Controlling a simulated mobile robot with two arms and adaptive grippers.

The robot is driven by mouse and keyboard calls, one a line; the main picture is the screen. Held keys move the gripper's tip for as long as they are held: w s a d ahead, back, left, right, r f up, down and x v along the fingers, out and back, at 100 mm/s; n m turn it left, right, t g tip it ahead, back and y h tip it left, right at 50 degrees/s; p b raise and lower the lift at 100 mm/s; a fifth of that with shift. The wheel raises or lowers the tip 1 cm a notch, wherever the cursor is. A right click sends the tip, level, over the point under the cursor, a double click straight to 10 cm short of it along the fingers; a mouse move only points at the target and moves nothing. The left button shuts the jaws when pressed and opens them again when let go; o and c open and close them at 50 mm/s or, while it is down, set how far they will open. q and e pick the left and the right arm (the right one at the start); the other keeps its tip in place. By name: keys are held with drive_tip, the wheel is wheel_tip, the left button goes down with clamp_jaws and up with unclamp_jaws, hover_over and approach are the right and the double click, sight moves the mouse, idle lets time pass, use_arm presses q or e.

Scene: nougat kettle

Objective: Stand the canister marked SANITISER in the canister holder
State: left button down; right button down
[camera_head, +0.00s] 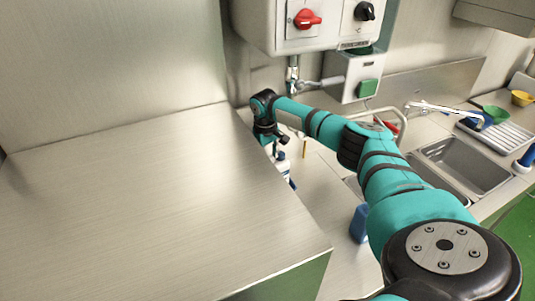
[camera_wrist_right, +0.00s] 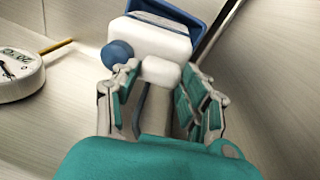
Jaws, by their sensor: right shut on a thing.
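My right gripper (camera_head: 272,138) is at the end of the arm that reaches across to the back of the counter. In the right wrist view its fingers (camera_wrist_right: 166,82) are shut on a white canister (camera_wrist_right: 150,40) with a round blue cap and a blue part at its far end. In the head view the canister (camera_head: 285,168) shows white and blue just below the gripper, partly hidden by the steel block. No marking is legible. I cannot make out the canister holder for certain. My left gripper is not in view.
A large steel block (camera_head: 150,200) fills the left. A wall unit with a red knob (camera_head: 307,19) hangs above. A blue object (camera_head: 359,224) shows beside my arm. A sink (camera_head: 465,163) and drainer lie right. A round dial (camera_wrist_right: 18,74) and yellow stick (camera_wrist_right: 56,46) are nearby.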

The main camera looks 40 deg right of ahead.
drive_tip(key=shift+f, duration=0.1)
idle(0.7)
drive_tip(key=c, duration=0.6)
unclamp_jaws()
drive_tip(key=shift+s+f, duration=0.1)
drive_tip(key=shift+s, duration=0.05)
drive_tip(key=r, duration=0.5)
drive_tip(key=a+r, duration=0.1)
drive_tip(key=r, duration=0.1)
drive_tip(key=shift+s+r, duration=0.25)
drive_tip(key=shift+r, duration=0.1)
